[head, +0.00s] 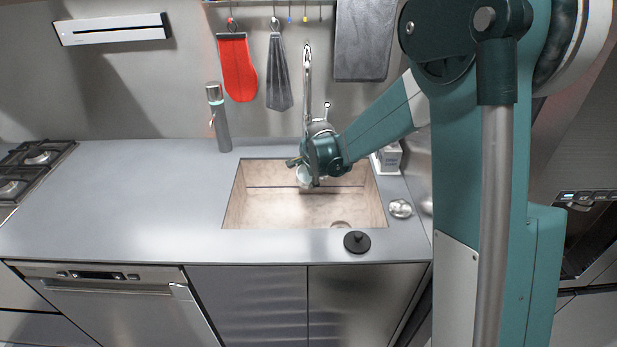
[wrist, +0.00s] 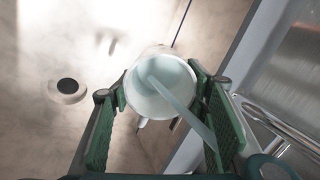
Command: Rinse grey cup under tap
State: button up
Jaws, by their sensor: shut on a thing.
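The pale grey cup (wrist: 136,92) is between the two green finger pads of my gripper (wrist: 160,105) in the wrist view, its open mouth facing the camera. My gripper is shut on it. A pale translucent strip (wrist: 190,112), which looks like running water, reaches into the cup. In the head view my gripper (head: 302,165) is over the sink, and a small part of the cup (head: 304,178) shows below it. The tall chrome tap (head: 307,62) rises behind my gripper; its lower part is hidden by the arm.
The beige sink basin (head: 245,205) lies below, with a round drain (wrist: 68,90). A black lidded disc (head: 357,242) and a small metal disc (head: 401,208) sit on the counter by the sink. A grey cylinder dispenser (head: 219,118) stands behind left. The left counter is clear.

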jog(key=shift+w+d, duration=0.15)
jog(key=shift+d, duration=0.45)
jog(key=shift+a, duration=0.25)
dwell(0.6)
jog(key=shift+a, duration=0.3)
jog(key=shift+s, duration=0.25)
dwell(0.4)
jog(key=s+d, duration=0.1)
jog(key=s, duration=0.6)
jog(key=shift+s+d, duration=0.3)
jog(key=shift+d, duration=0.05)
dwell(0.6)
jog(key=shift+r, duration=0.1)
dwell(1.4)
jog(key=s+d+r+p, duration=0.1)
jog(key=s+r+p, duration=0.1)
jog(key=s+r, duration=0.2)
jog(key=shift+s, duration=0.4)
dwell(0.3)
